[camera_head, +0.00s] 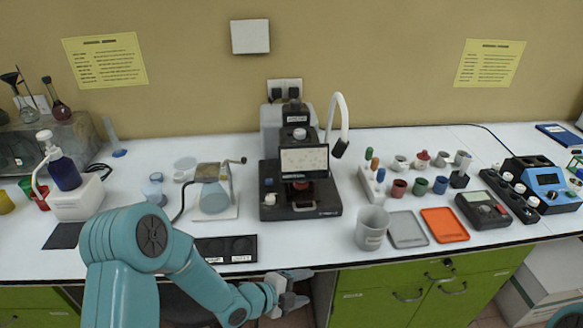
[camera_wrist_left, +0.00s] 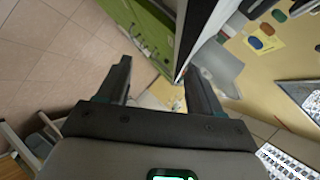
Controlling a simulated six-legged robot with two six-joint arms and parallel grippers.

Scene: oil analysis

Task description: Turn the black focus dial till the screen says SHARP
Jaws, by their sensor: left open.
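A black microscope (camera_head: 267,180) stands on the white bench in the middle of the head view. Its small screen (camera_head: 304,160) faces front; the writing on it is too small to read. A pale knob (camera_head: 269,199) shows low on its left side. I cannot pick out the black focus dial against the dark body. My left gripper (camera_head: 303,289) is open and empty, below and in front of the bench's front edge, well apart from the microscope. In the left wrist view its two dark fingers (camera_wrist_left: 158,82) are spread with nothing between them. My right gripper is not in view.
A hand-cranked device (camera_head: 214,196) stands left of the microscope, a black tray (camera_head: 226,249) in front. A white lamp (camera_head: 341,115) curves up behind it. A grey cup (camera_head: 371,228) and orange tray (camera_head: 444,225) lie right. Bench in front of the microscope is clear.

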